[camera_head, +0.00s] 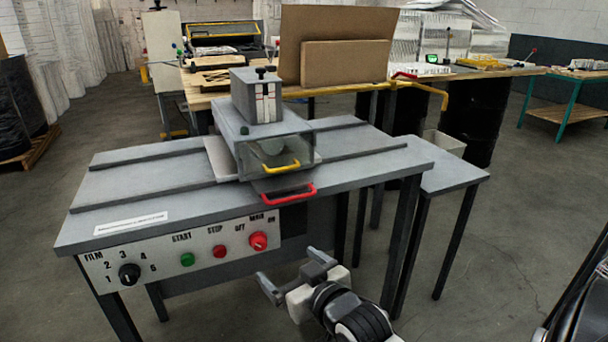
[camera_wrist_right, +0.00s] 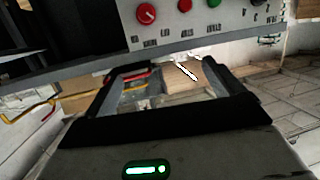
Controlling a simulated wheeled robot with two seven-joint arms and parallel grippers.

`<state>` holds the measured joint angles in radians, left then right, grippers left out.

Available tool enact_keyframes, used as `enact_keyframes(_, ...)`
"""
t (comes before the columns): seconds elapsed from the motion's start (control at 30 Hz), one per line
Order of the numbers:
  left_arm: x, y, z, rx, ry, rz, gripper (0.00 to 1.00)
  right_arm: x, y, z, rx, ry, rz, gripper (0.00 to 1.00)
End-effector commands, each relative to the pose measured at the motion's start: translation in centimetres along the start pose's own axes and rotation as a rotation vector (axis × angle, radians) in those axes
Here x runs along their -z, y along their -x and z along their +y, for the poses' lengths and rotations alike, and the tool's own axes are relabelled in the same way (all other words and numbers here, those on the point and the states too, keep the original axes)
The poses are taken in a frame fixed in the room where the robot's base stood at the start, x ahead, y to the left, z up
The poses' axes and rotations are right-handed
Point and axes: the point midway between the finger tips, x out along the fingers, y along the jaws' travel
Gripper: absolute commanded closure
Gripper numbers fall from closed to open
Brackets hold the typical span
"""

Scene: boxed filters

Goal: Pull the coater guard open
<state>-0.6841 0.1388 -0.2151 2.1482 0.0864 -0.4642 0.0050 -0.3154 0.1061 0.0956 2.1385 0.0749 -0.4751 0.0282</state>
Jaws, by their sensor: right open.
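The coater (camera_head: 225,120) stands on a grey table (camera_head: 130,190). Its clear front guard (camera_head: 300,150) carries a yellow handle (camera_head: 283,168) and looks closed. A red handle (camera_head: 290,194) sits just below, at the table's front edge. My right gripper (camera_head: 295,272) is open and empty, in front of the table and below both handles, touching neither. The right wrist view is upside down. There the red handle (camera_wrist_right: 141,75) and the yellow handle (camera_wrist_right: 135,87) show between my right gripper's fingers (camera_wrist_right: 170,78), some way beyond them. My left gripper is out of view.
The front panel holds a black film knob (camera_head: 129,274), a green start button (camera_head: 187,259), a red stop button (camera_head: 219,251) and a red main switch (camera_head: 258,240). A lower side table (camera_head: 450,178) stands at the right. The floor in front is clear.

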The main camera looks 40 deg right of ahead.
Motion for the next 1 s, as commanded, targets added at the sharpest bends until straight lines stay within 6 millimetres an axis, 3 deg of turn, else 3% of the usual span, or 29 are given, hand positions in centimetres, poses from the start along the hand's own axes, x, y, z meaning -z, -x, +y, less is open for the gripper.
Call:
enact_keyframes(0.03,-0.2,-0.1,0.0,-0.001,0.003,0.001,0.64,2.9,-1.1,2.4,-0.056,-0.013,0.071,0.07)
enact_keyframes(0.1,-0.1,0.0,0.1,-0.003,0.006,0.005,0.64,5.9,-1.6,5.1,-0.118,-0.029,0.140,0.07)
enact_keyframes(0.23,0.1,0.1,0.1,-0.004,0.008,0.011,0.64,8.8,-1.9,7.9,-0.182,-0.050,0.207,0.07)
enact_keyframes(0.43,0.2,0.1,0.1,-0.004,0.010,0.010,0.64,9.7,-4.2,8.7,-0.189,-0.052,0.216,0.07)
enact_keyframes(1.0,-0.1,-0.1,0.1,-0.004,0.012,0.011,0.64,11.9,-15.2,10.8,-0.187,-0.051,0.213,0.07)
